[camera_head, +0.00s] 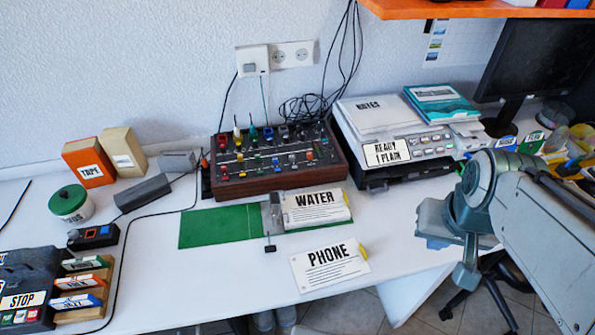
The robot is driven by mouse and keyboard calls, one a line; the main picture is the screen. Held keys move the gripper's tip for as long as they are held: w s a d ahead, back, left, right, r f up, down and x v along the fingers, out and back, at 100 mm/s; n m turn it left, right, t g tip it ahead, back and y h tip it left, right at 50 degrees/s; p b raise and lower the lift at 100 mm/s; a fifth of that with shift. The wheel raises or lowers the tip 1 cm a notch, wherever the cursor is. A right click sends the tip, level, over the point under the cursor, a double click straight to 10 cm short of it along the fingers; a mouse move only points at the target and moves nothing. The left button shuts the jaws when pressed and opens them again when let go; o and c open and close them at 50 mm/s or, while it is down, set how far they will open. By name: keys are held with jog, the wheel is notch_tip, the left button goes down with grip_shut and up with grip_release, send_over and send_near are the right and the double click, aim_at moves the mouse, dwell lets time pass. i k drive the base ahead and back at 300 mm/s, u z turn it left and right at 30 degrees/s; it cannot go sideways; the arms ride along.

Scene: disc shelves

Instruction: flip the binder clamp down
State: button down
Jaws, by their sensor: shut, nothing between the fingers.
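A green binder (212,228) lies open on the white desk, near the front middle. A grey metal clamp (272,215) stands at its middle, beside a stack of cards marked WATER (315,208). A small dark tab (270,248) sticks out toward the front edge below the clamp. Whether the clamp is up or down is hard to tell at this size. My gripper (466,278) is at the right, in front of the desk edge, well apart from the binder. It is shut and empty, pointing down.
A card marked PHONE (330,265) lies in front of the binder. A knobbed mixer box (275,165) stands behind it, and a printer (390,140) behind right. A STOP console (30,290) and card rack are at left. Free desk lies left of the binder.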

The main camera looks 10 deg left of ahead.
aim_at(275, 198)
jog(key=k, duration=0.75)
jog(key=u, duration=0.85)
jog(key=i, duration=0.5)
jog(key=u, duration=0.05)
jog(key=k, duration=0.65)
jog(key=u, duration=0.25)
jog(key=i, duration=1.05)
jog(key=u, duration=0.8)
